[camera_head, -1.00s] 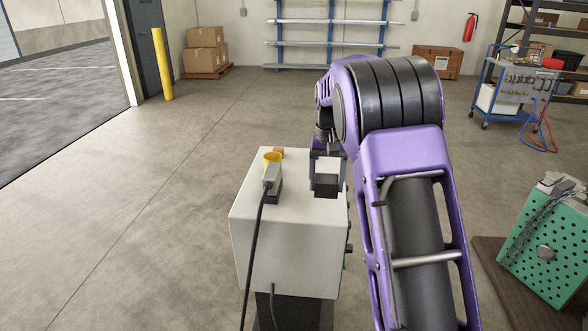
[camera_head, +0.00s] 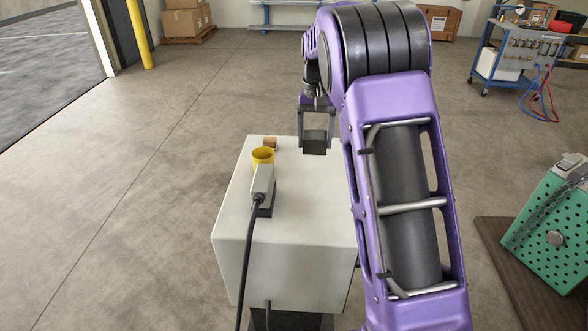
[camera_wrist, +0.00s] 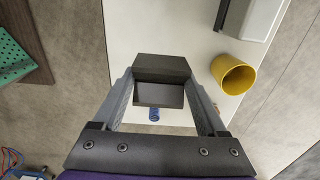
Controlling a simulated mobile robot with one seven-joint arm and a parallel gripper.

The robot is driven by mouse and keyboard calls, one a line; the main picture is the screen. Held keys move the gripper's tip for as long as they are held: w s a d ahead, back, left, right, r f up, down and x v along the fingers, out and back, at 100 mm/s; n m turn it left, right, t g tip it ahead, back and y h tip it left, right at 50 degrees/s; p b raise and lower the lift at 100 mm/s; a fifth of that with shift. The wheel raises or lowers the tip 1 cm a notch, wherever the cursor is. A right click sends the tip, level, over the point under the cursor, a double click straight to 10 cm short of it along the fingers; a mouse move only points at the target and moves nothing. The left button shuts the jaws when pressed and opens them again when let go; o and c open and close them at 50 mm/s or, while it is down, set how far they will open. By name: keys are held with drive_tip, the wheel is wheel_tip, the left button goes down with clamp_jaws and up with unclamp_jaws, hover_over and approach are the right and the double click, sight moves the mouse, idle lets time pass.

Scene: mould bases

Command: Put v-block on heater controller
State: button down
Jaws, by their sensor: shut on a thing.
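The v-block (camera_head: 314,147) is a dark grey block between the two fingers of my gripper (camera_head: 317,125). It also shows in the wrist view (camera_wrist: 160,92), with a finger on each side. My gripper is shut on it, over the far part of a pale box's top. This box (camera_head: 300,190), which seems to be the heater controller, stands on a dark support; its top also shows in the wrist view (camera_wrist: 122,30). I cannot tell whether the v-block touches the top. My arm hides part of the box's right side.
On the box top stand a yellow cup (camera_head: 263,156), a grey plug-like piece (camera_head: 262,182) with a black cable (camera_head: 247,250), and a small orange-brown block (camera_head: 270,142). The top's front right is clear. A green perforated block (camera_head: 550,235) stands at right on a brown base.

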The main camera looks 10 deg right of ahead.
sight(313, 179)
drive_tip(key=shift+f+b, duration=0.4)
drive_tip(key=shift+f, duration=4.4)
drive_tip(key=shift+f, duration=0.15)
unclamp_jaws()
drive_tip(key=shift+s, duration=0.1)
wheel_tip(313, 179, up, 12)
drive_tip(key=shift+r+p, duration=0.15)
drive_tip(key=shift+p, duration=0.4)
